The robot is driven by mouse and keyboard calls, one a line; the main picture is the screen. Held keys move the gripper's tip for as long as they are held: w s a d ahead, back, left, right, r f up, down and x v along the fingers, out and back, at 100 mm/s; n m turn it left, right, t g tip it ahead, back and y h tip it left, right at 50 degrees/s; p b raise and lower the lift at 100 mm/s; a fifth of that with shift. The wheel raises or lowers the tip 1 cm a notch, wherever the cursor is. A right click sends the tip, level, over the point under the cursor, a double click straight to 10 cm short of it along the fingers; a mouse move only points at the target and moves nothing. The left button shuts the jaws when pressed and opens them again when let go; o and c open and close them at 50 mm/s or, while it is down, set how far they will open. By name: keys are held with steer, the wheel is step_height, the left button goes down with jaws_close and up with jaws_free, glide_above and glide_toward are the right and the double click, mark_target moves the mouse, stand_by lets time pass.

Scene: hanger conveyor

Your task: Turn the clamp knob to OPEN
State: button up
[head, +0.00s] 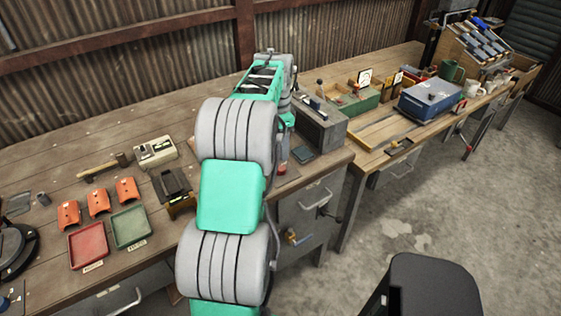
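My arm (231,197) rises from the bottom centre of the head view and reaches over the workbench. Its far end stands near the back wall, and I cannot make out gripper fingers there; my gripper is hidden behind the arm. I cannot pick out a clamp knob or an OPEN mark for certain. A beige box (155,152) with small controls stands left of the arm. A dark clamp-like block (172,185) sits just in front of it, close to the arm. A grey metal box (318,130) stands right of the arm, partly hidden by it.
Several orange pieces (98,201), a red tray (88,246), a green tray (130,227) and a hammer (104,167) lie at the left. A blue box (430,101) stands on the right-hand bench. A dark seat (430,286) is at the lower right. Floor (400,225) is clear between.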

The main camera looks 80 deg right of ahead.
mark_target(280, 167)
step_height(280, 167, down, 8)
steer(key=shift+s+a+r+p, duration=0.1)
steer(key=shift+s+r+p, duration=0.1)
steer(key=shift+p, duration=0.4)
steer(key=shift+w, duration=0.1)
jaws_close()
